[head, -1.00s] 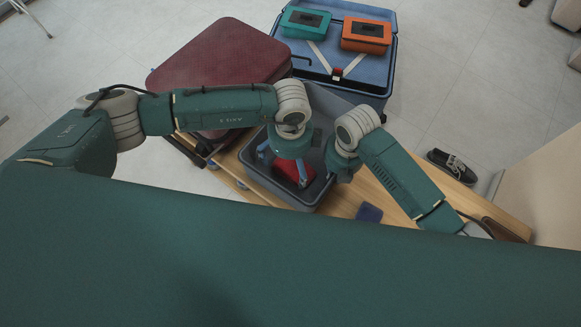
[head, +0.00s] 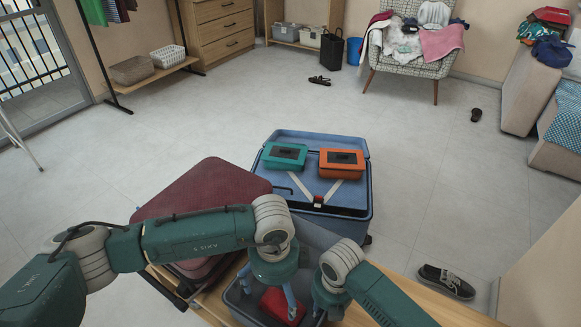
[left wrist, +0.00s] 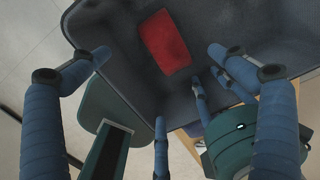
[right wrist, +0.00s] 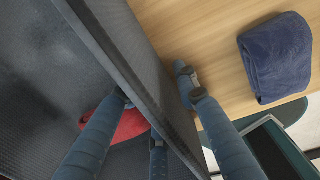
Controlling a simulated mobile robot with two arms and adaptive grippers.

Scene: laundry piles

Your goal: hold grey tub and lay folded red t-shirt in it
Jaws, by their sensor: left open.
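The grey tub (head: 316,237) stands on the wooden bench, partly hidden by my arms and cut off by the bottom of the head view. The folded red t-shirt (head: 282,306) lies inside on the tub's floor; it also shows in the left wrist view (left wrist: 165,42). My left gripper (head: 268,294) is open over the tub, its fingers spread above and around the t-shirt, holding nothing. My right gripper (right wrist: 157,86) has fingers on both sides of the tub's wall and is shut on it. Its fingertips are largely hidden in the head view.
A folded navy cloth (right wrist: 275,55) lies on the bench (right wrist: 190,25) beside the tub. A dark red suitcase (head: 205,190) is left of the tub. An open blue suitcase (head: 340,198) with teal (head: 284,156) and orange (head: 341,163) cases stands behind. A shoe (head: 446,281) lies right.

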